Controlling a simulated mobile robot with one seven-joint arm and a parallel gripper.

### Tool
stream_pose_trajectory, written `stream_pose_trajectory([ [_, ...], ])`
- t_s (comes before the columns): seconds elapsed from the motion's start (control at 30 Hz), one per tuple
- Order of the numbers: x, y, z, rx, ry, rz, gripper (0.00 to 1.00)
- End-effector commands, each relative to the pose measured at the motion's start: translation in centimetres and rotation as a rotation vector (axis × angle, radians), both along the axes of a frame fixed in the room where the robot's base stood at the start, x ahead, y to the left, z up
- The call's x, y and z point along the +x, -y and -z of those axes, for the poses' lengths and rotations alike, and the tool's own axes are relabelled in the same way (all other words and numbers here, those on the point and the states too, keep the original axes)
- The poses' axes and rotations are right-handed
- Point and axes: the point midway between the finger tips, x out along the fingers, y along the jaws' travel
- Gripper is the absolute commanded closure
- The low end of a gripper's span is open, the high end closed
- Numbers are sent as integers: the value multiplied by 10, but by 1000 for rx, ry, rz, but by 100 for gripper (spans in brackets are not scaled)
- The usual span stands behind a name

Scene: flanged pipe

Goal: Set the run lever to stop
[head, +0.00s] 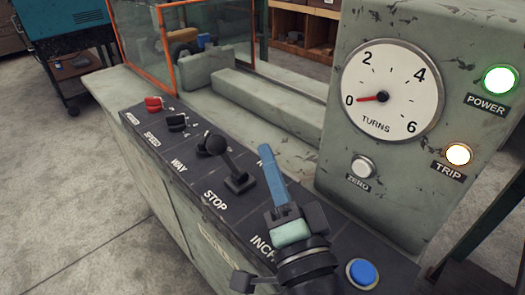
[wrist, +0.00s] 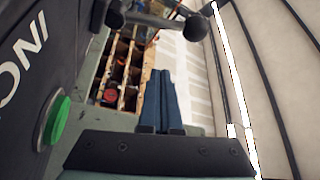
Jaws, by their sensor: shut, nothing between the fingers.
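The lever, with a round black knob (head: 215,145) on a dark stem, stands on the sloped black control panel (head: 196,180). Its stem leans up and to the left from a square base, which lies just above the STOP label (head: 215,200). A label on the far side of the base is mostly hidden by my fingers. My gripper (head: 265,150) is shut and empty, its blue fingers together, to the right of the lever and apart from it. In the wrist view the shut fingers (wrist: 160,74) point away, and a black knob (wrist: 197,28) shows beyond them to the upper right.
Red (head: 153,103) and black (head: 177,122) knobs sit farther up the panel. A blue button (head: 362,274) lies near my wrist; a green button (wrist: 57,120) shows in the wrist view. The grey dial housing (head: 330,150) rises at right. An orange-framed guard (head: 165,60) stands behind.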

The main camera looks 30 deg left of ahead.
Motion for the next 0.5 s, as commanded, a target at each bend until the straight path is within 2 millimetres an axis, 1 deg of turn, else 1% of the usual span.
stream_pose_trajectory([
  [0.03, -10, 9, 5, 1, -4, 1, 100],
  [0.2, -34, 30, 11, -1, -1, 2, 100],
  [0.33, -46, 40, 13, -1, -1, 0, 100],
  [0.5, -52, 44, 14, 0, 1, -1, 100],
])
